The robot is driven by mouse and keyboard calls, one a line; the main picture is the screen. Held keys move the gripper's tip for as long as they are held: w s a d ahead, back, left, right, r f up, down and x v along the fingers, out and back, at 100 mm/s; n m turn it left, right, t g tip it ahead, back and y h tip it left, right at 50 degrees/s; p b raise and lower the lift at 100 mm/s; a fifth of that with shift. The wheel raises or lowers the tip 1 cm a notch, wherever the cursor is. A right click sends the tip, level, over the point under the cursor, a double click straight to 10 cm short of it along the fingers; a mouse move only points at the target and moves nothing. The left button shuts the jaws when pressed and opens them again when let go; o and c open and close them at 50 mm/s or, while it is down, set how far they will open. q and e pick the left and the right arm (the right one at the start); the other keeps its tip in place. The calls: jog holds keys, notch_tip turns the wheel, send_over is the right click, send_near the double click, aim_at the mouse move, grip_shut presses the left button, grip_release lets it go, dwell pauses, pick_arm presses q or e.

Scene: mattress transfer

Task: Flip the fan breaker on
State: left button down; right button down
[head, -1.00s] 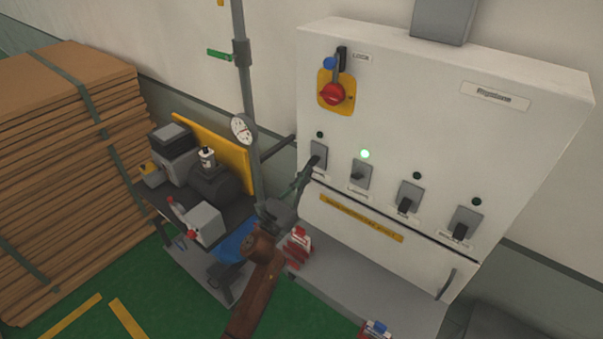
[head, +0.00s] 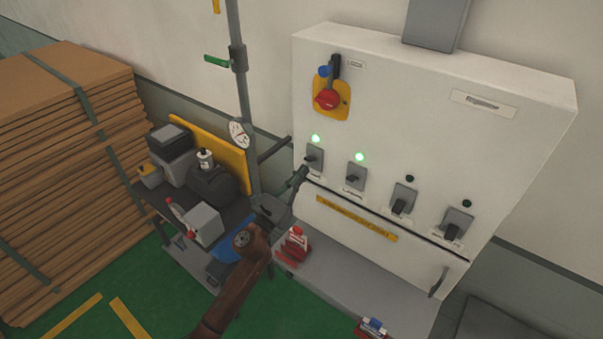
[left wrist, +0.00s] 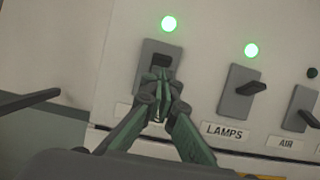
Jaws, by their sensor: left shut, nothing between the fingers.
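The white breaker panel (head: 400,130) has a row of grey breakers with small lamps above them. The leftmost breaker (head: 314,157) has a green lit lamp (head: 316,138); it also shows in the left wrist view (left wrist: 148,56), where my gripper hides its label, so I cannot read its name. Its dark lever (left wrist: 161,61) shows just beyond my fingertips. My left gripper (head: 301,175) is shut and empty, just below this breaker in the head view. In the left wrist view its fingertips (left wrist: 160,78) overlap the breaker's lower part; I cannot tell whether they touch. My right gripper is out of view.
The LAMPS breaker (left wrist: 240,92) is also lit green. The AIR breaker (left wrist: 303,108) and the rightmost breaker (head: 453,224) have dark lamps. A red rotary switch (head: 327,98) is above. A cluttered cart (head: 186,250) and a grey pole (head: 240,95) stand left of the panel.

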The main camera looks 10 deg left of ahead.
pick_arm(q)
jog(key=s+a+f+b, duration=0.1)
jog(key=s+a+b, duration=0.3)
jog(key=s, duration=0.6)
jog(key=shift+s+a, duration=0.3)
jog(key=shift+a, duration=0.1)
